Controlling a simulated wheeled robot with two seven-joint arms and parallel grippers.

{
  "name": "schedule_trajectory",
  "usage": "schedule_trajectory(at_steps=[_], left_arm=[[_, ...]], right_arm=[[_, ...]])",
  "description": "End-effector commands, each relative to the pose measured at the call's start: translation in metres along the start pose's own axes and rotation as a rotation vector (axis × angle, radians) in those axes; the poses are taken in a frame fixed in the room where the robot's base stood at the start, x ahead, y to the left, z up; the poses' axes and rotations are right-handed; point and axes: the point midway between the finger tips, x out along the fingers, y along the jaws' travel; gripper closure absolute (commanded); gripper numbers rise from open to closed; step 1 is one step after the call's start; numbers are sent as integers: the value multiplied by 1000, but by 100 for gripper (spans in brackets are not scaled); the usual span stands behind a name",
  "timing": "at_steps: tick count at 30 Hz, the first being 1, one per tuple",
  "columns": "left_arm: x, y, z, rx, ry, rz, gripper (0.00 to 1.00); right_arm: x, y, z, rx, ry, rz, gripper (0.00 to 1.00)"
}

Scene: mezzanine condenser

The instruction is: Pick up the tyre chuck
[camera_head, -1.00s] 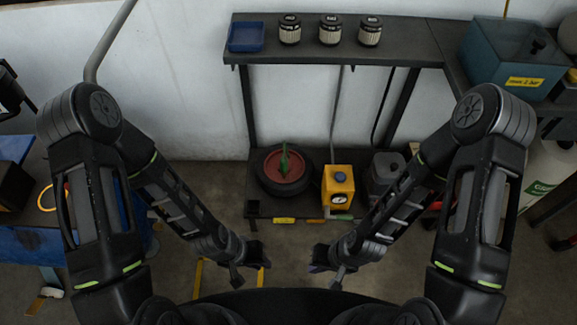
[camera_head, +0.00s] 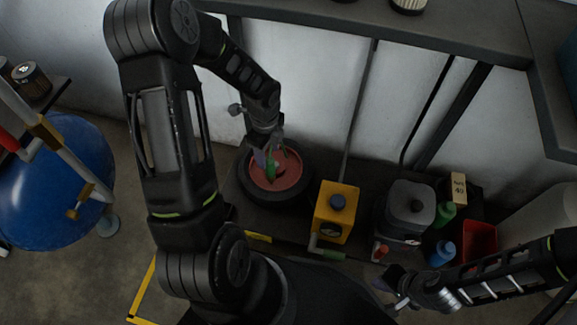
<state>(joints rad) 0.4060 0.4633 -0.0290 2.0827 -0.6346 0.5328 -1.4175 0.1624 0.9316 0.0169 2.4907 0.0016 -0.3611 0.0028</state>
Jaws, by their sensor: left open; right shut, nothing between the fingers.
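A green object (camera_head: 270,171), which I take to be the tyre chuck, stands up from the red hub of a black-tyred wheel (camera_head: 298,190) on the low shelf. My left gripper (camera_head: 269,153) is open right at the top of the green object. Its fingers partly hide the object, and I cannot tell whether they touch it. My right gripper (camera_head: 386,287) is shut and empty, in front of the low shelf at the lower right.
A yellow box (camera_head: 335,212) with a gauge stands right of the wheel. A green-handled tool (camera_head: 326,254) lies at the shelf's front edge. A grey canister (camera_head: 408,208), bottles and a red bin (camera_head: 480,241) are further right. The upper shelf (camera_head: 430,45) overhangs behind.

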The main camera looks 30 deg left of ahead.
Motion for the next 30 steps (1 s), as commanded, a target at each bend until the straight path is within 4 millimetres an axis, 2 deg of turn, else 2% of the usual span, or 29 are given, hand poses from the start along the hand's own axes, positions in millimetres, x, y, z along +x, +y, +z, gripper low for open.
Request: schedule_trajectory(at_steps=[8, 16, 25, 30], left_arm=[[2, 0, -1, -2, 1, 1, 46], [27, 1, -1, -2, 2, 2, 46], [27, 0, -1, -3, 2, 1, 46], [45, 1, -2, -2, 3, 2, 46]], right_arm=[[0, 0, 0, 0, 0, 0, 100], [9, 5, -3, 4, 6, 3, 100], [8, 5, -3, 4, 7, 3, 100], [18, 11, -5, 7, 12, 6, 100]])
